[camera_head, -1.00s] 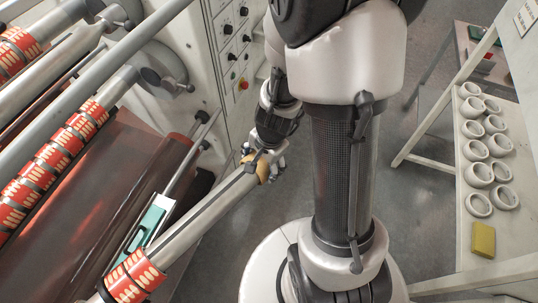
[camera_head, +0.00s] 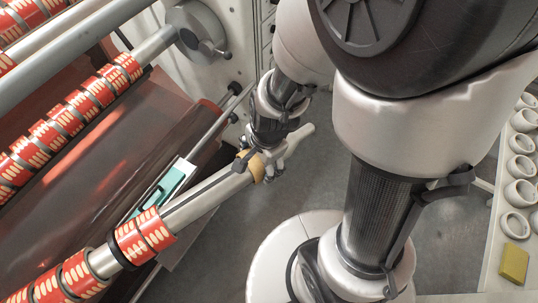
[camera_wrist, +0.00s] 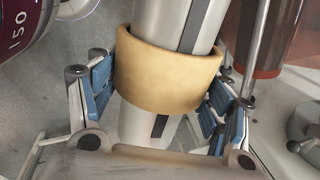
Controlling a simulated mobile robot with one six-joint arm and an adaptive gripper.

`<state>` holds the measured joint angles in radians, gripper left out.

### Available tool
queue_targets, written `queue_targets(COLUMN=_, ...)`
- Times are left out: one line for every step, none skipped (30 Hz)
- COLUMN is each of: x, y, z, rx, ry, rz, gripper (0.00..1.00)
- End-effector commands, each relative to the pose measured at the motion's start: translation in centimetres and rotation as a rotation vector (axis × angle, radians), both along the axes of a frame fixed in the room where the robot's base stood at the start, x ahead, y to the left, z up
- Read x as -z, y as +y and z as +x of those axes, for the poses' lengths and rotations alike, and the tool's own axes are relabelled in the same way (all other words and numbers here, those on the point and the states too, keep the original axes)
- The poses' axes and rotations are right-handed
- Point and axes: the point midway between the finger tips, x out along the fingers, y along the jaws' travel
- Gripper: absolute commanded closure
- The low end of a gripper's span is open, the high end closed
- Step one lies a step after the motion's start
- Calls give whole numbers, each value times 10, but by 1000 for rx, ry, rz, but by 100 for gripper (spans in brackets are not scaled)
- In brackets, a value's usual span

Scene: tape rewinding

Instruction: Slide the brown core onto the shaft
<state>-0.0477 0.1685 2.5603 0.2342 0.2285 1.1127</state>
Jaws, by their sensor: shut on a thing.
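The brown core (camera_head: 257,167) is a short tan ring. It is around the pale metal shaft (camera_head: 205,197), near the shaft's free end. In the wrist view, the core (camera_wrist: 166,77) has the shaft (camera_wrist: 172,24) showing above it and a piece below it. My gripper (camera_head: 264,158) is shut on the core, with blue-padded fingers on its left and right sides in the wrist view (camera_wrist: 168,75). The inside of the core is hidden.
Red-and-cream tape rolls (camera_head: 143,237) sit farther down the same shaft, with a teal tool (camera_head: 165,188) beside it. More tape rolls (camera_head: 75,115) are on a parallel shaft. At right, a table holds several white rings (camera_head: 520,167) and a yellow block (camera_head: 513,263).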

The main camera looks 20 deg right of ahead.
Motion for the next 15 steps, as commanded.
queue_targets(x=4, y=5, z=-1, rx=-5, ry=-4, rz=-1, gripper=51)
queue_targets(x=4, y=7, z=-1, rx=-4, ry=-5, rz=-3, gripper=51)
queue_targets(x=4, y=10, z=-3, rx=-4, ry=-5, rz=-5, gripper=51)
queue_targets(x=4, y=11, z=-4, rx=-3, ry=-5, rz=-6, gripper=51)
queue_targets(x=3, y=15, z=-4, rx=-4, ry=-4, rz=-6, gripper=51)
queue_targets(x=3, y=19, z=-6, rx=-3, ry=-3, rz=-5, gripper=51)
queue_targets(x=2, y=22, z=-6, rx=-3, ry=-2, rz=-4, gripper=51)
queue_targets(x=2, y=25, z=-7, rx=-4, ry=-2, rz=-4, gripper=51)
queue_targets(x=2, y=29, z=-8, rx=-3, ry=-4, rz=-5, gripper=51)
queue_targets(x=2, y=32, z=-9, rx=-2, ry=-2, rz=-4, gripper=51)
queue_targets(x=2, y=34, z=-10, rx=-3, ry=-3, rz=-5, gripper=51)
queue_targets(x=2, y=38, z=-11, rx=-3, ry=-4, rz=-6, gripper=51)
queue_targets(x=1, y=41, z=-12, rx=-1, ry=-3, rz=-6, gripper=51)
queue_targets(x=0, y=44, z=-13, rx=-2, ry=-1, rz=-6, gripper=51)
queue_targets(x=0, y=48, z=-14, rx=-3, ry=-1, rz=-6, gripper=51)
